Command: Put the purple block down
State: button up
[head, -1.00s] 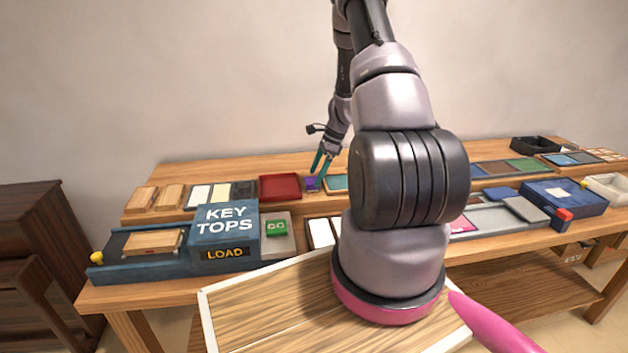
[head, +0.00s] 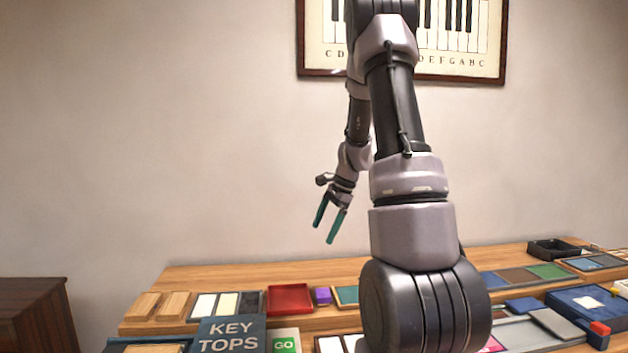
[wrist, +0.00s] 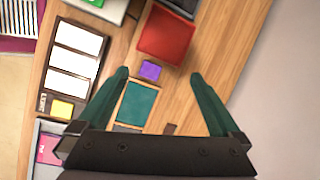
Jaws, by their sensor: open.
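The purple block (head: 323,296) sits on the wooden bench between the red tray and a teal panel. It also shows in the wrist view (wrist: 150,70), beyond my fingertips and apart from them. My gripper (head: 330,222) is open and empty, raised well above the bench in front of the wall. In the wrist view its two teal fingers (wrist: 160,75) are spread wide with nothing between them at their tips.
The red tray (head: 290,299) is just left of the block, and the teal panel (head: 347,295) just right. The KEY TOPS box (head: 230,336) and green GO button (head: 285,344) are in front. A dark open box (head: 553,249) stands at the far right. Air around my gripper is free.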

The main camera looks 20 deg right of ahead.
jog(key=s+a+r+n+t+h, duration=0.1)
jog(key=s+a+r+n+t, duration=0.1)
jog(key=s+a+r+n, duration=0.5)
jog(key=s+a+r+n+t, duration=0.1)
jog(key=s+a+r+n, duration=0.1)
jog(key=s+a+r, duration=0.55)
jog(key=s+r+n+t, duration=0.2)
jog(key=s+r+n, duration=0.2)
jog(key=s, duration=0.5)
notch_tip(320, 180, up, 2)
jog(key=shift+s+r+h, duration=0.1)
jog(key=shift+s+h, duration=0.1)
jog(key=shift+h, duration=0.2)
